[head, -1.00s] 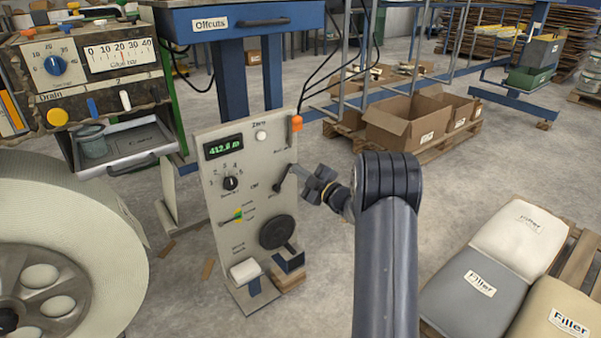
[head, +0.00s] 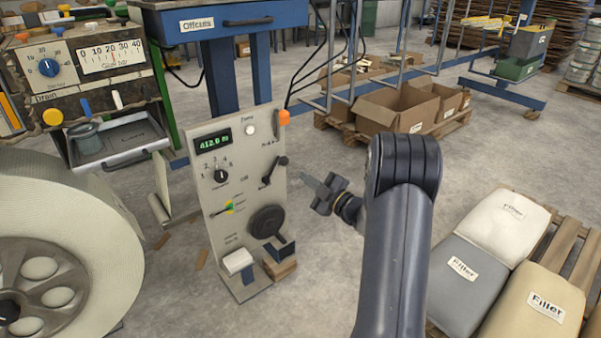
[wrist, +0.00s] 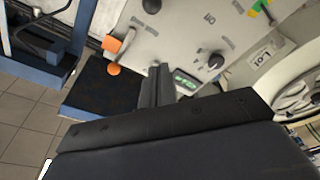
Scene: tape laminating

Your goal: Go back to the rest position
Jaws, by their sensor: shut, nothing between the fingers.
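My gripper (head: 307,180) is shut and empty, in the open air to the right of the grey control panel (head: 234,170), apart from it. The panel carries a black lever (head: 273,170) tilted up to the right, a rotary knob (head: 221,175), a green display (head: 213,142) reading about 412 and an orange knob (head: 284,117). In the wrist view my closed fingers (wrist: 155,85) show in front of the panel (wrist: 185,30), with the display (wrist: 186,80) just beyond them.
A large tape roll (head: 110,230) stands at the left below a dial cabinet (head: 90,60). A blue Offcuts bench (head: 215,50) is behind the panel. Filler sacks (head: 505,222) lie on a pallet at the right. Cardboard boxes (head: 395,110) stand behind.

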